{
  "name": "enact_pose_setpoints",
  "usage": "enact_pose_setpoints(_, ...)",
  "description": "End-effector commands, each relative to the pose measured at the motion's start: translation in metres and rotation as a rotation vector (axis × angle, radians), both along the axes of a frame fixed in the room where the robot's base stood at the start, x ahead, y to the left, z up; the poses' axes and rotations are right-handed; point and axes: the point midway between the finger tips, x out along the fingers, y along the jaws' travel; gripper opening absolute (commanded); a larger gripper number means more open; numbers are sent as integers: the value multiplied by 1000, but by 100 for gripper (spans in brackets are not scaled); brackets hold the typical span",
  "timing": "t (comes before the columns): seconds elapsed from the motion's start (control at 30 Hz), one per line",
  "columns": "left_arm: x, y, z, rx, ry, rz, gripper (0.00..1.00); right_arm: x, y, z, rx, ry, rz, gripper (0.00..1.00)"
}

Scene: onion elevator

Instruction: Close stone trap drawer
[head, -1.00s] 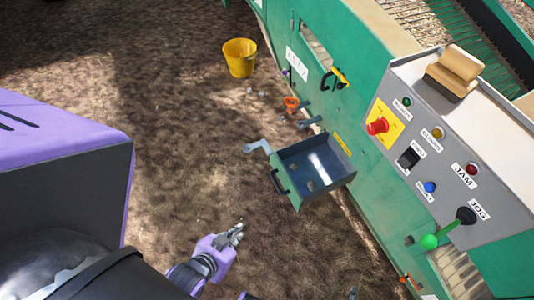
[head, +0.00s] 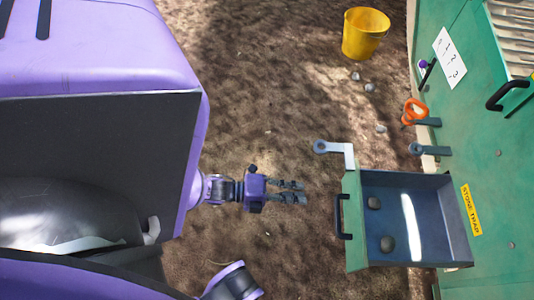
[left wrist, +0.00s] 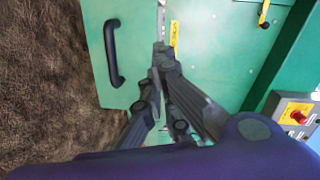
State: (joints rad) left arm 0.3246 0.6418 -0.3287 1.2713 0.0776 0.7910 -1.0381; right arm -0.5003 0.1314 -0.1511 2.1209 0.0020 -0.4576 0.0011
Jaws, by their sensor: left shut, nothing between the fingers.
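The stone trap drawer (head: 446,258) stands pulled out from the green machine at the right of the head view. Its front has a black handle (head: 342,217) facing left. My left gripper (head: 304,192) is left of this handle, apart from it. Its fingers are shut and empty; they also show in the left wrist view (left wrist: 160,50), over a green panel. A black handle (left wrist: 112,52) is left of the fingers there; I cannot tell whether it is the drawer's. Two stones (head: 387,244) lie in the drawer. My right gripper is out of view.
A grey bracket (head: 336,148) with a hole lies beside the drawer's far front corner. Grey levers (head: 432,151) and an orange ring (head: 414,111) stick out from the machine. A yellow bucket (head: 364,35) and small stones stand on bare ground. Open ground lies left of the drawer.

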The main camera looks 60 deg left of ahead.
Motion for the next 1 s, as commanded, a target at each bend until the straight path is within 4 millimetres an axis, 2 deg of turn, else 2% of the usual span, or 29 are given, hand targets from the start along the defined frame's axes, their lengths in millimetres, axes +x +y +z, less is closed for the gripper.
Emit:
enact_pose_setpoints(0.03,13,5,-24,31,-45,-28,0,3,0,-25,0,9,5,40)
enact_pose_setpoints(0.1,27,10,-30,67,-114,-57,0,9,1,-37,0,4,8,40)
enact_pose_setpoints(0.2,41,16,-34,100,-183,-83,0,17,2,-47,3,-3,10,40)
enact_pose_setpoints(0.37,53,17,-33,122,-231,-100,0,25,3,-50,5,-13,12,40)
enact_pose_setpoints(0.53,71,2,-30,121,-236,-101,0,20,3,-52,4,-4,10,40)
enact_pose_setpoints(0.73,105,-24,-32,120,-234,-100,0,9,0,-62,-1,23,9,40)
enact_pose_setpoints(1.0,144,-55,-32,121,-232,-100,0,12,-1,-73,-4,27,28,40)
